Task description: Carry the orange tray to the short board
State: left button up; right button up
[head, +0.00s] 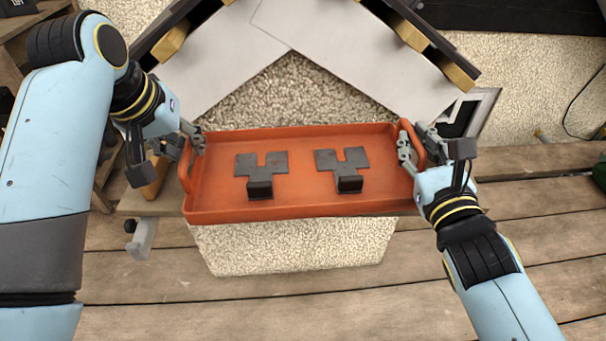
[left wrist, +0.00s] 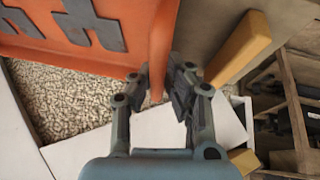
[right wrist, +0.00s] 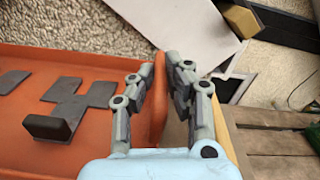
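The orange tray (head: 215,195) lies level across the middle of the head view, with two dark grey notched tiles (head: 262,175) (head: 342,172) apart on its floor. My left gripper (head: 192,142) is at the tray's left end, its fingers on either side of the end handle; the orange also shows between them in the left wrist view (left wrist: 157,70). My right gripper (head: 408,145) is closed around the right end handle, seen in the right wrist view (right wrist: 157,100). A wooden board (head: 135,202) shows beneath the tray's left edge; contact between them is hidden.
A speckled block (head: 290,250) stands below the tray. The white gable with dark roof edges (head: 230,50) rises behind it. A grey clamp (head: 142,240) hangs at the board's left end. Plank flooring (head: 300,310) in front is clear. Wooden shelving (left wrist: 295,110) stands at the left.

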pick_arm(q)
jog(key=o, duration=0.3)
jog(key=shift+r, duration=0.1)
pick_arm(e)
jog(key=o, duration=0.3)
jog(key=shift+r, duration=0.1)
pick_arm(q)
jog(key=shift+d, duration=0.1)
pick_arm(e)
jog(key=shift+s, duration=0.3)
pick_arm(q)
jog(key=v, duration=1.2)
pick_arm(e)
jog(key=s+d, duration=0.1)
jog(key=s, duration=1)
jog(key=shift+s, duration=0.25)
pick_arm(q)
jog(key=shift+w, duration=0.1)
